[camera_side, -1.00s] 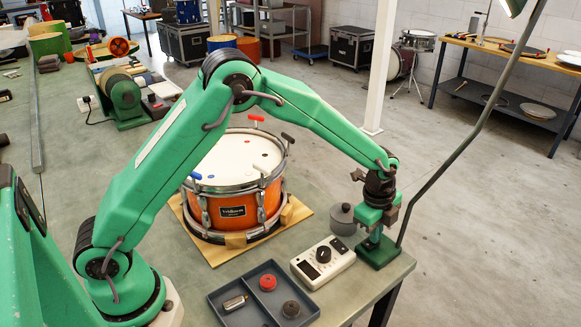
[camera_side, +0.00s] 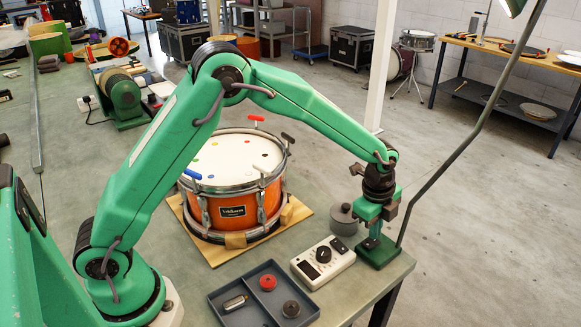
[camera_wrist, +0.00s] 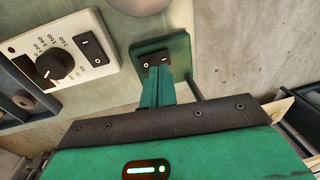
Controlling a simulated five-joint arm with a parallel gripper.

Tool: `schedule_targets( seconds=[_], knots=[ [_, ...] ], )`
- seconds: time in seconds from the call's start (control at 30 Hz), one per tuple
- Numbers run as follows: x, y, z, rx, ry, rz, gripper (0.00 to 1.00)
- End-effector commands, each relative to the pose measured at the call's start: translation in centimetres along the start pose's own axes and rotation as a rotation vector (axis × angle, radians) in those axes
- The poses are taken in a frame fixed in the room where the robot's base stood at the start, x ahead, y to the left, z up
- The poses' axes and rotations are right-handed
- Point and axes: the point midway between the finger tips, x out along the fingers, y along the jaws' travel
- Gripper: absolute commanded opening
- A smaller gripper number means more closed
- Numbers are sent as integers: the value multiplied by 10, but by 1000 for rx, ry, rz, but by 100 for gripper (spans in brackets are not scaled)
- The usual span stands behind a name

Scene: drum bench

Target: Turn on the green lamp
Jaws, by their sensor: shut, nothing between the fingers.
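The green lamp stands at the bench's front right corner: a green base (camera_side: 381,254), a thin bent stem (camera_side: 455,155), and a head (camera_side: 514,6) cut off by the top edge. In the wrist view, the base (camera_wrist: 178,43) carries a black rocker switch (camera_wrist: 158,60) marked O on the left and a dash on the right. My gripper (camera_side: 375,236) points down over the base, its fingers shut and empty. In the wrist view, the fingertips (camera_wrist: 158,75) overlap the near side of the switch; I cannot tell whether they touch it. Whether the lamp is lit is unclear.
A white box with a dial (camera_side: 323,262) sits left of the lamp base. A grey lidded pot (camera_side: 342,218) stands behind the box. A dark tray (camera_side: 250,300) holds small parts at the front. An orange drum (camera_side: 232,208) is further left. The lamp stem rises close right of my gripper.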

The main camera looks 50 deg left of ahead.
Motion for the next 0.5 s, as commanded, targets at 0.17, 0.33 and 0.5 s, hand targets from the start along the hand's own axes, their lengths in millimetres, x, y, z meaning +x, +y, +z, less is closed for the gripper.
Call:
schedule_targets(
  seconds=[0.17,0.33,0.5],
  knots=[
    [-24,-6,-1,0,1,-3,0],
    [-53,-13,-2,0,1,-4,0],
    [-81,-20,-3,0,0,-4,0]
  ],
)
